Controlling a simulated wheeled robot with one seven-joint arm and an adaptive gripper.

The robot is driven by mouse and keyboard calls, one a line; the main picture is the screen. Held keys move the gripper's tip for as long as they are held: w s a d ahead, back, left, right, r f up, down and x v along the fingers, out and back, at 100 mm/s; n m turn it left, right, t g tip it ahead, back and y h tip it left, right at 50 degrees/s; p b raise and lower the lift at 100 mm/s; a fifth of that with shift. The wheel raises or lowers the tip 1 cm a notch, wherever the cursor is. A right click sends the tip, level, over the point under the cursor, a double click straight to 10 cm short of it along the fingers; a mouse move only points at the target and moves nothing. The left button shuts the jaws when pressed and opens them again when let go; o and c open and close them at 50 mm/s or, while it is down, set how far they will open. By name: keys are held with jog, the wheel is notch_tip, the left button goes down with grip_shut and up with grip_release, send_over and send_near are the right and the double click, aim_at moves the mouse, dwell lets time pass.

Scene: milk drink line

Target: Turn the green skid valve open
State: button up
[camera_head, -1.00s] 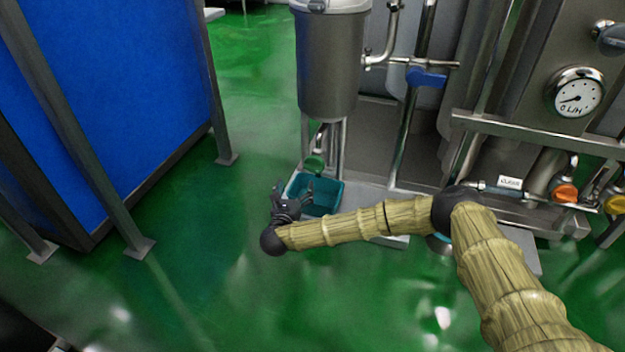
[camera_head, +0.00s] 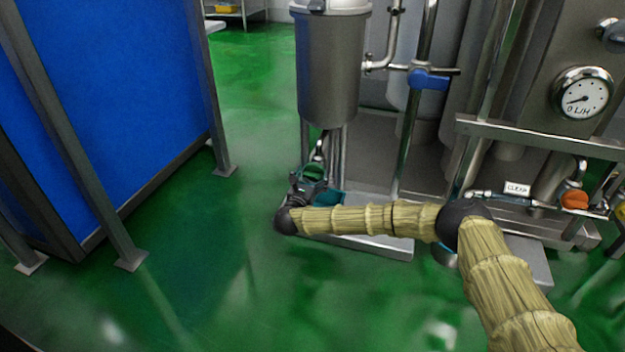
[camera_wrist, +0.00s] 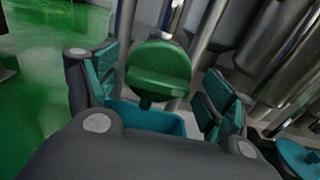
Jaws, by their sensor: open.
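The green valve handle (camera_wrist: 158,68) is a round disc with a raised bar, below the steel tank in the head view, where it shows small (camera_head: 313,172). In the wrist view it sits between the two teal-padded fingers of my gripper (camera_wrist: 160,92), with a gap on each side. My gripper is open and also shows in the head view (camera_head: 312,186), at the valve. A teal bin (camera_wrist: 150,118) is below the valve; my gripper partly hides it in the head view. Whether a finger touches the handle cannot be told.
The steel tank (camera_head: 330,70) stands above the valve on legs. A blue-handled valve (camera_head: 428,79), an orange knob (camera_head: 574,199) and a dial gauge (camera_head: 582,94) are to the right. A blue panel (camera_head: 110,80) with metal posts is at left. Green floor (camera_head: 255,130) lies clear between.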

jog(key=shift+w+d, duration=0.15)
jog(key=shift+w, duration=0.4)
jog(key=c, duration=0.8)
jog(key=shift+c, duration=0.2)
